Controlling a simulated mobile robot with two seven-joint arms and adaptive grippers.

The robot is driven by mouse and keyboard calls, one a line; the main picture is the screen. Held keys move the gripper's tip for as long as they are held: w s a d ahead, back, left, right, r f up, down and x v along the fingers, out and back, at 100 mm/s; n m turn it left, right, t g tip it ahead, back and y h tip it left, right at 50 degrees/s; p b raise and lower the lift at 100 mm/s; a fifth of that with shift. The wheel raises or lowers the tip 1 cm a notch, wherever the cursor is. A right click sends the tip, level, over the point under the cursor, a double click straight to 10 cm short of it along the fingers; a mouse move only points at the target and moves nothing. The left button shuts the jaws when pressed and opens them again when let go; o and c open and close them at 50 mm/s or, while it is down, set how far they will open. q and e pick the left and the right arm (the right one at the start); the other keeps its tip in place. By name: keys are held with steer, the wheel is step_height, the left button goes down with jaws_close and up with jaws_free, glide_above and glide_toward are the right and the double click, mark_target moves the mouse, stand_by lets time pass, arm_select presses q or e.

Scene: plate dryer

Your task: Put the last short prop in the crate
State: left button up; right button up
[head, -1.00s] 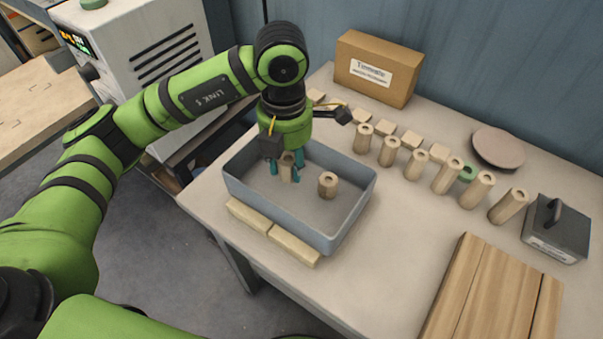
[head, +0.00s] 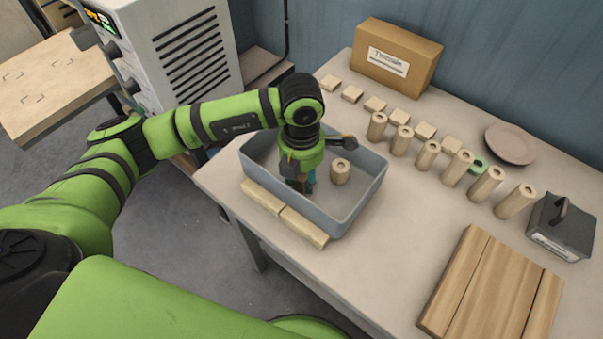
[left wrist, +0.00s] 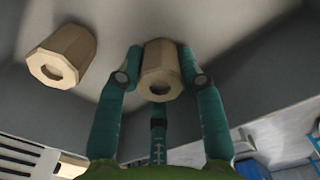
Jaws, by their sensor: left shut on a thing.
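My left gripper (head: 300,184) reaches down inside the grey-blue crate (head: 357,203). Its teal fingers are shut on a short wooden prop, which shows between them in the left wrist view (left wrist: 160,70). In the head view that prop is mostly hidden by the gripper. It is low in the crate; I cannot tell whether it touches the floor. Another short hollow prop (head: 340,172) stands upright on the crate floor, to the right of the gripper. It also shows in the left wrist view (left wrist: 62,56), apart from the held one. My right gripper is not in view.
Several upright props (head: 428,154) stand in a row right of the crate, with small blocks (head: 375,104) behind. A green ring (head: 479,166), a round plate (head: 510,143), a handled dark box (head: 562,227), a carton (head: 397,62) and boards (head: 490,285) share the table. Two blocks (head: 262,196) lie along the crate's front.

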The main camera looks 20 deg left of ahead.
arm_select(q)
steer(key=o, duration=1)
steer(key=shift+f, duration=0.1)
steer(key=shift+c, duration=0.2)
steer(key=shift+o, duration=1.2)
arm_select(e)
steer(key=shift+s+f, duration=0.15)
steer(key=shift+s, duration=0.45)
arm_select(q)
steer(key=shift+r, duration=0.2)
step_height(320, 180, up, 12)
steer(key=b, duration=0.1)
steer(key=shift+b, duration=0.35)
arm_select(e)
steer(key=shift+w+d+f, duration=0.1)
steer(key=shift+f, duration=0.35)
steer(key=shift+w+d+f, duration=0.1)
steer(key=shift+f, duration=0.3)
